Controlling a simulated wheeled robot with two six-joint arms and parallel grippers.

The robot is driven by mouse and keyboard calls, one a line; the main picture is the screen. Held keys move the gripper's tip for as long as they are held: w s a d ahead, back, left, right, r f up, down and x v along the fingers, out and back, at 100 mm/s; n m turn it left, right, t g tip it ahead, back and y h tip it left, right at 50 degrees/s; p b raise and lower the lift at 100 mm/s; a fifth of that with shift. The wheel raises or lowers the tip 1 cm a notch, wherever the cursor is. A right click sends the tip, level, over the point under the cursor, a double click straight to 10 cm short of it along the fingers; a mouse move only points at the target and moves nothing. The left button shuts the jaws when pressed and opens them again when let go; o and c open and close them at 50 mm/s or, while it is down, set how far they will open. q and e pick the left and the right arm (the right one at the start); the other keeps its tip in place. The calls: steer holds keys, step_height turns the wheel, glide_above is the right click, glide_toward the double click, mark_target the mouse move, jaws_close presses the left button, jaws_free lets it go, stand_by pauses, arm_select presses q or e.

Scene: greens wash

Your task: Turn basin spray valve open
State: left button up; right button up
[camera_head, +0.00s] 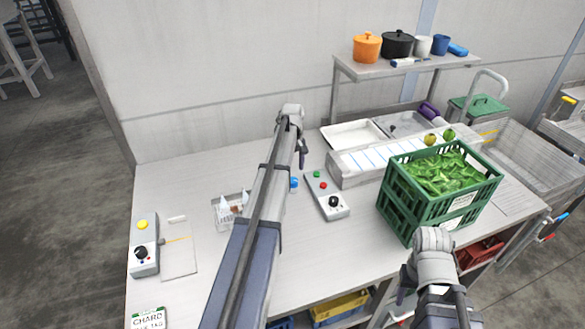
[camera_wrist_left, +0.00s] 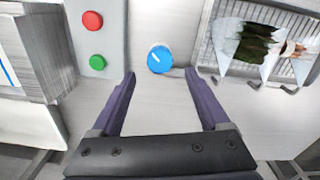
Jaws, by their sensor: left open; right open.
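A round blue knob (camera_head: 294,182), which looks like the spray valve, sits on the worktop just right of my left arm. In the left wrist view the blue knob (camera_wrist_left: 160,59) has a slanted white pointer line and lies between and slightly beyond my open fingertips, with no finger seen touching it. My left gripper (camera_wrist_left: 160,76) is open and empty; in the head view this gripper (camera_head: 302,152) is partly hidden by its arm. My right gripper (camera_head: 403,286) is open at the lower right, below the green crate, partly hidden by its wrist.
A grey control box (camera_head: 327,197) with green and red buttons and a black knob stands right of the blue knob. A wire basket (camera_head: 226,222) is on its left. A green crate (camera_head: 400,213) of leaves stands right. A second control box (camera_head: 144,258) is far left.

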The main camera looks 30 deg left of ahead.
arm_select(q)
step_height(320, 180, up, 3)
steer(key=shift+f+p, duration=0.1)
steer(key=shift+p, duration=0.75)
arm_select(e)
step_height(320, 180, up, 3)
steer(key=shift+f, duration=0.2)
arm_select(q)
steer(key=shift+f, duration=0.1)
steer(key=s+d+m, duration=0.4)
steer(key=s+d, duration=0.2)
steer(key=d, duration=0.6)
steer(key=s+d+m, duration=0.4)
steer(key=s+d, duration=0.2)
steer(key=d, duration=0.6)
steer(key=s+d+m+y, duration=0.1)
steer(key=s+d+m, duration=0.7)
steer(key=s+d, duration=0.5)
steer(key=s, duration=0.2)
steer(key=shift+s+d+f+b, duration=0.2)
steer(key=shift+s+d+b, duration=0.05)
steer(key=shift+s+b, duration=0.1)
arm_select(e)
steer(key=shift+f, duration=0.3)
